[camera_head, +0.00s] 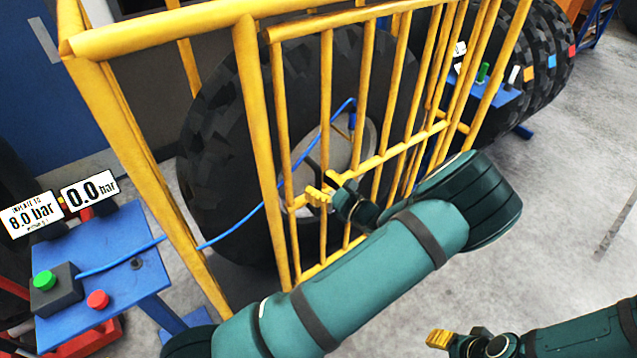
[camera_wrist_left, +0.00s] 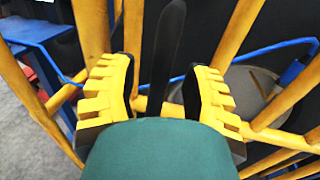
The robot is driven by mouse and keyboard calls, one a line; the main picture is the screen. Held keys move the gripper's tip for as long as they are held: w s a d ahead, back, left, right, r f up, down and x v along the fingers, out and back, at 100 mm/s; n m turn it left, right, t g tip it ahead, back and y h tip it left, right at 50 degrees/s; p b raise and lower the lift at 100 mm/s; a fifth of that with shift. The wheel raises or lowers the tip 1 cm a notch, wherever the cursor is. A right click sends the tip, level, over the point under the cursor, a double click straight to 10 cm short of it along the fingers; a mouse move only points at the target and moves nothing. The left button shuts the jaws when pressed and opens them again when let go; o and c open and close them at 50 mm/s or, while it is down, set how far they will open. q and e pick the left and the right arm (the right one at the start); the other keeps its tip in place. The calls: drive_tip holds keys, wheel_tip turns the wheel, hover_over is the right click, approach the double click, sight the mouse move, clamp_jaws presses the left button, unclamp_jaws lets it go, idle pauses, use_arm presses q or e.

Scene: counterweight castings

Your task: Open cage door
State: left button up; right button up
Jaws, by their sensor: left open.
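The yellow barred cage door (camera_head: 363,15) stands upright in front of a large black tyre, its left edge close beside a yellow cage post (camera_head: 262,130). I cannot tell whether it is fully shut. A dark upright handle (camera_wrist_left: 165,55) shows in the left wrist view between the fingers of my left gripper (camera_wrist_left: 158,95). The fingers are open on either side of it, with no clear grip. In the head view my left gripper (camera_head: 322,192) is at the door's middle bar, near its left edge. My right gripper (camera_head: 440,339) is low at the right, away from the door; its jaw opening is unclear.
The large tyre (camera_head: 225,150) is inside the cage, with a blue hose (camera_head: 235,226) running to it. A blue stand (camera_head: 125,265) with green and red buttons and pressure displays is at the left. More tyres (camera_head: 545,60) stand at the back right. Grey floor (camera_head: 570,190) is clear at the right.

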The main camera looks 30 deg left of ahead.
use_arm(q)
drive_tip(key=shift+w+a, duration=0.1)
drive_tip(key=shift+a, duration=0.2)
clamp_jaws()
drive_tip(key=shift+d, duration=0.1)
